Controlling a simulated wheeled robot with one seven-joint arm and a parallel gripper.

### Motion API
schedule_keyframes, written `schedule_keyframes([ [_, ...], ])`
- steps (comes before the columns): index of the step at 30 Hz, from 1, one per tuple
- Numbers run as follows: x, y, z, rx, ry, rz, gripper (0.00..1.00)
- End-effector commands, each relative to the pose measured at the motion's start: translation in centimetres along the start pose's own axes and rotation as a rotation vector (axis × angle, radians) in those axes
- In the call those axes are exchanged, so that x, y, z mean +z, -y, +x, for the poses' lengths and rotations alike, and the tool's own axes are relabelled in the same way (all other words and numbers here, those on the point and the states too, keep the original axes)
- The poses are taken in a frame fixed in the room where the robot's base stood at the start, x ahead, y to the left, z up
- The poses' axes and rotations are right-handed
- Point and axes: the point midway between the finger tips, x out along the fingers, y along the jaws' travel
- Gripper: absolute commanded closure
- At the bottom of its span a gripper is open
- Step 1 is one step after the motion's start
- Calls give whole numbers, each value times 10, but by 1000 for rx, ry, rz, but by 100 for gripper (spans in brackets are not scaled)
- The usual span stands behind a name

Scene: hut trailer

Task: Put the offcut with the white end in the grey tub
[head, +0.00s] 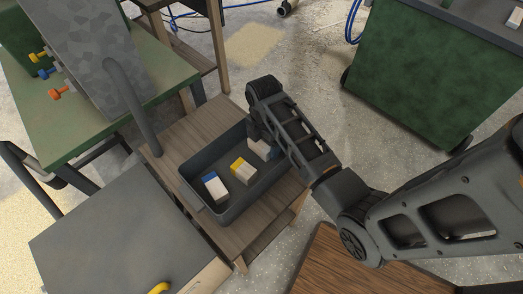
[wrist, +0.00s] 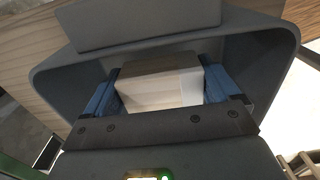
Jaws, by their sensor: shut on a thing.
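The grey tub (head: 228,207) stands on a small wooden table. An offcut with a blue end (head: 214,187) and one with a yellow end (head: 243,171) lie on its floor. My gripper (wrist: 158,92), with blue fingers, is shut on a pale wood offcut (wrist: 150,85) whose right end is whiter. The held offcut also shows in the head view (head: 259,149), in the far right part of the tub. The tub's walls surround it in the wrist view. My wrist hides part of it, and I cannot tell whether it touches the floor.
The wooden table (head: 184,134) has bare top beside the tub. A grey-topped cabinet (head: 110,235) is close at the lower left. A green cabinet (head: 430,75) stands at the upper right.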

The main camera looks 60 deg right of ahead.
Motion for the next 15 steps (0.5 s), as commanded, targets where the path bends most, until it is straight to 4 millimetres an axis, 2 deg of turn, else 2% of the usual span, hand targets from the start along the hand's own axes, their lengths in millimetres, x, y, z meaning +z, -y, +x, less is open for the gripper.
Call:
schedule_keyframes([
  [8,0,0,34,-1,0,2,42],
  [15,0,0,37,0,0,1,42],
])
